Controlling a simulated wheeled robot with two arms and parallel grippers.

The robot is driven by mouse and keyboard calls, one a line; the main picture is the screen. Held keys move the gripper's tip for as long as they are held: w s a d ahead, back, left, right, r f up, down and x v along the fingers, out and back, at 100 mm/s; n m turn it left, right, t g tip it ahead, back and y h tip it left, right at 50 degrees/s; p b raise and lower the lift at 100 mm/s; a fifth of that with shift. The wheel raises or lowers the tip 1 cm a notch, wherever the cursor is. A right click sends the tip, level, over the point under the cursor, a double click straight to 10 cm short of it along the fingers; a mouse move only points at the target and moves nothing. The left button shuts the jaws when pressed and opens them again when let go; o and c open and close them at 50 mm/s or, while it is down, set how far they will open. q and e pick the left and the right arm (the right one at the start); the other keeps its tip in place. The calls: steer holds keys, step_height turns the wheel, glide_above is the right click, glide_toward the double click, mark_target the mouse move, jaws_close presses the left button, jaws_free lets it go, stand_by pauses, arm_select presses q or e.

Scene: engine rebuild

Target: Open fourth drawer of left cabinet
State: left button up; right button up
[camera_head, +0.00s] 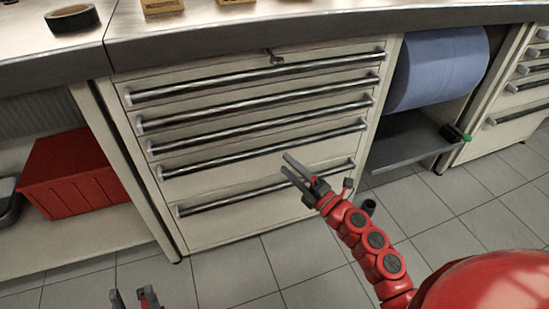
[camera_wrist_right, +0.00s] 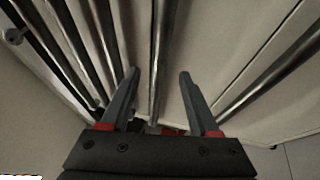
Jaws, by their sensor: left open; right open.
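The left cabinet (camera_head: 240,222) is cream with several drawers, each with a long metal bar handle. All of its drawers look shut. The fourth drawer's handle (camera_head: 220,159) is the second bar from the bottom. My right gripper (camera_head: 286,163) is open just below this bar in the head view. In the right wrist view the fourth handle (camera_wrist_right: 159,60) runs between the two open fingers of my right gripper (camera_wrist_right: 158,75), apart from both. How deep it sits between them is unclear. My left gripper (camera_head: 132,294) is open and empty at the bottom left, low over the floor.
The fifth handle (camera_head: 270,190) lies below, and it also shows in the right wrist view (camera_wrist_right: 270,85). A red box (camera_head: 75,172) sits on a shelf at left. A blue roll (camera_head: 437,68) hangs right of the cabinet. The tiled floor (camera_head: 240,286) in front is clear.

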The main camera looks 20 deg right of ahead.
mark_target(273, 152)
steer(key=b+x, duration=0.1)
steer(key=x, duration=0.5)
steer(key=shift+w, duration=0.1)
jaws_close()
stand_by(1.2)
